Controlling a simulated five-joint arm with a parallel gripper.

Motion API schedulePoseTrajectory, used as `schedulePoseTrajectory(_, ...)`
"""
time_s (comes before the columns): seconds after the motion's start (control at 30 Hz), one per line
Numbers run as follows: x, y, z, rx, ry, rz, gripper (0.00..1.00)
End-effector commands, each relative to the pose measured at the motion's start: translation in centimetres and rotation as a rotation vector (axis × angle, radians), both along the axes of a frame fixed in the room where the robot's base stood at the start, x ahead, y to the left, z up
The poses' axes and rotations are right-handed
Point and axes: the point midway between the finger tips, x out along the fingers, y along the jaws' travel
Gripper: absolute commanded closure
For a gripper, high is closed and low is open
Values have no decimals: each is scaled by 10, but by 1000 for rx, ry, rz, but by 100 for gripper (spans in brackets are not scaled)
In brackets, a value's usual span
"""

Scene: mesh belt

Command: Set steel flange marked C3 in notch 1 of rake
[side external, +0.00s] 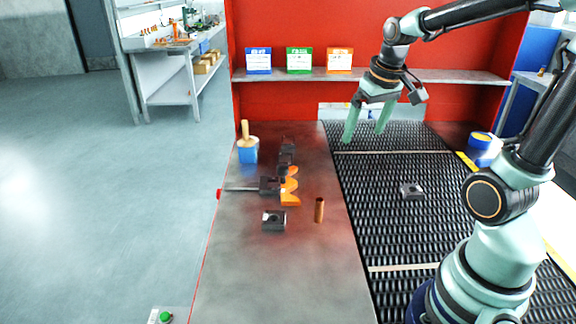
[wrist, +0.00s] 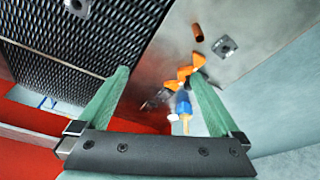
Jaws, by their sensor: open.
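My gripper (side external: 365,136) is open and empty, held above the far end of the mesh belt; its two green fingers also show apart in the wrist view (wrist: 160,74). One grey steel flange (side external: 274,220) with a dark centre lies on the bare steel table, and it shows in the wrist view too (wrist: 225,46). A similar flange (side external: 411,191) lies on the belt, cut by the top edge of the wrist view (wrist: 77,6). Neither marking is readable. The orange rake (side external: 290,186) stands mid-table; its scalloped notches look empty, and their numbers cannot be read.
A copper cylinder (side external: 319,210) stands right of the rake. A dark clamp-like tool (side external: 268,186) lies against its left side. A blue pot (side external: 248,153) with a wooden handle stands at the table's back left. The near table is clear. A shelf (side external: 370,76) crosses the red back wall.

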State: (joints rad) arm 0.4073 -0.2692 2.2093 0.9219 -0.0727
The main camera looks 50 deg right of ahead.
Motion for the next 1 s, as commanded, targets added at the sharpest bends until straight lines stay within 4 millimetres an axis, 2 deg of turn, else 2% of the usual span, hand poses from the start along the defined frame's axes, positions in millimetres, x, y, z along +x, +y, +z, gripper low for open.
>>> schedulePoseTrajectory(0.03,-1,26,8,-11,-37,60,0)
schedulePoseTrajectory(0.2,-13,90,20,-23,-134,214,0)
schedulePoseTrajectory(0.3,-22,115,23,-21,-175,279,0)
schedulePoseTrajectory(0.4,-28,130,24,-19,-202,320,0)
schedulePoseTrajectory(0.57,-32,137,23,-15,-214,340,0)
schedulePoseTrajectory(1.0,-30,133,23,-17,-208,328,0)
